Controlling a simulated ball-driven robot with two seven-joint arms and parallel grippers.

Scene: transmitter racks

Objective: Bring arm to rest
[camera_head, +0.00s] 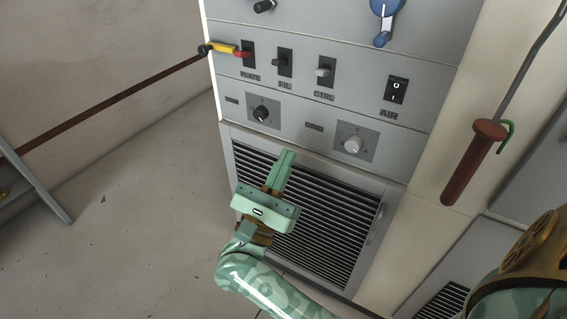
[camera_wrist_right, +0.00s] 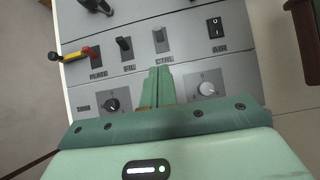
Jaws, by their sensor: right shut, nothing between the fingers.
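My right gripper (camera_head: 288,157) is pale green and reaches up in front of the rack's louvred grille in the head view. Its two fingers lie together, shut and empty. In the right wrist view the shut fingers (camera_wrist_right: 157,72) point at the panel, between two rotary knobs in the picture. I cannot tell any contact with the panel. My left gripper does not show in either view.
The grey rack panel (camera_head: 297,87) carries PLATE, FIL and CTRL levers, a black AIR rocker switch (camera_head: 396,89) and two knobs. A red-and-yellow handle (camera_head: 225,48) sticks out at its left. A rod with a dark red grip (camera_head: 474,160) hangs at right. Floor at left (camera_head: 130,230) is mostly clear.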

